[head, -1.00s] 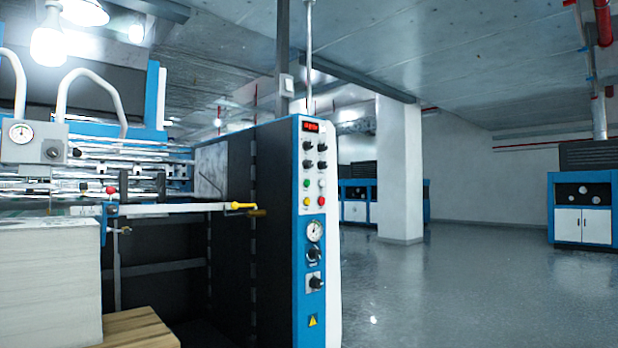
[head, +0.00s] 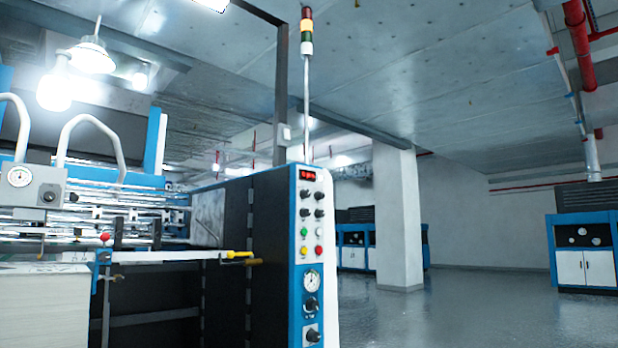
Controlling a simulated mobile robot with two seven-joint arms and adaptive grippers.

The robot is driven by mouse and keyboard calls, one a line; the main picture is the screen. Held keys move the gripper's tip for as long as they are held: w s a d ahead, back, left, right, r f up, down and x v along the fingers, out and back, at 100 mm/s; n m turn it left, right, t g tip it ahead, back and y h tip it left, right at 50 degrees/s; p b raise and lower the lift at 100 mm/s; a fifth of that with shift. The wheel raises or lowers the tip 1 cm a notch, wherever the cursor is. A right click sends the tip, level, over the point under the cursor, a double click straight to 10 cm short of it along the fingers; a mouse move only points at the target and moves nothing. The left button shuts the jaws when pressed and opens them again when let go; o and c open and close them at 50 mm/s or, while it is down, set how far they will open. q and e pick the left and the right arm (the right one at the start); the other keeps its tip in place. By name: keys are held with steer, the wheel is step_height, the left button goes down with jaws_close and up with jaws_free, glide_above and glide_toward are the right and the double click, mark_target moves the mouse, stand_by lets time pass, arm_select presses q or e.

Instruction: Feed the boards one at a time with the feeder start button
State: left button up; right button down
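The feeder's control panel (head: 311,250) stands on the near end of the blue and black machine, right of centre in the head view. I cannot read which button is the feeder start. A stack of boards (head: 45,312) sits at lower left, partly cut off. Neither of my grippers is in view.
A signal tower (head: 307,32) rises on a pole behind the panel, its amber section bright. A yellow-handled lever (head: 238,254) sticks out left of the panel. A white pillar (head: 398,220) and a blue cabinet (head: 583,250) stand behind. The floor to the right is clear.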

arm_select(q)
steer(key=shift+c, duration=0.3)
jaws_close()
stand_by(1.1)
